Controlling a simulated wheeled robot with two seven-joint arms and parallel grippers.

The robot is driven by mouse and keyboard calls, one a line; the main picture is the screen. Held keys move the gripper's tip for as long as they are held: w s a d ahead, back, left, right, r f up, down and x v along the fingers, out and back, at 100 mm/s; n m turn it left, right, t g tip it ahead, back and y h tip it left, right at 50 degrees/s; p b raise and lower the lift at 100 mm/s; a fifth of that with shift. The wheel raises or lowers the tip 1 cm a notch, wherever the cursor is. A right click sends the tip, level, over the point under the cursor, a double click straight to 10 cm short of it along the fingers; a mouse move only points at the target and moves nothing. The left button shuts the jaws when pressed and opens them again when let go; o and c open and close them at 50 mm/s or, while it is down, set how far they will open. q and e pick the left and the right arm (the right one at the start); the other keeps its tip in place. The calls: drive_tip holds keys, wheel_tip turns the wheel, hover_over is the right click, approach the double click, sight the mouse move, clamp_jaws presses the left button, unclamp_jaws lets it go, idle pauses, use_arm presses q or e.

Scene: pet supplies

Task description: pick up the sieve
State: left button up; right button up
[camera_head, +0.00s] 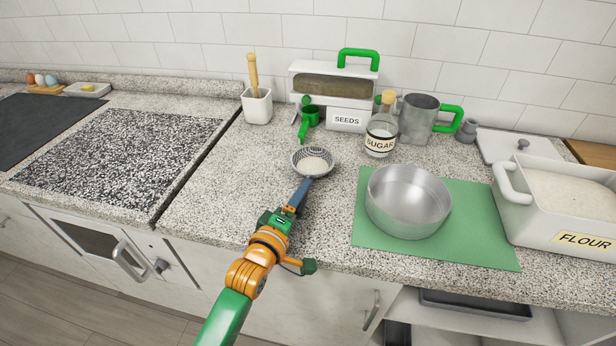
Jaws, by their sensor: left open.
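The sieve (313,160) lies on the speckled countertop left of the metal bowl. It has a round grey mesh cup and a blue handle that points down toward my left gripper. Something pale shows inside the cup, and I cannot tell if it is contents or the counter seen through the mesh. My left gripper (291,207) is open at the lower end of the handle. The gripper hides the handle's end, and I cannot tell whether the fingers touch it. My right gripper is not in view.
A metal bowl (408,201) stands on a green mat (475,239) to the right. Behind are a sugar jar (381,137), a metal mug (418,118), a green scoop (309,117), a seeds box (347,119) and a white pot (257,105). A flour bin (575,236) stands far right.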

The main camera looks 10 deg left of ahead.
use_arm(q)
drive_tip(key=shift+w+f, duration=0.1)
drive_tip(key=shift+w, duration=0.15)
drive_tip(key=shift+s, duration=0.15)
clamp_jaws()
idle(1.0)
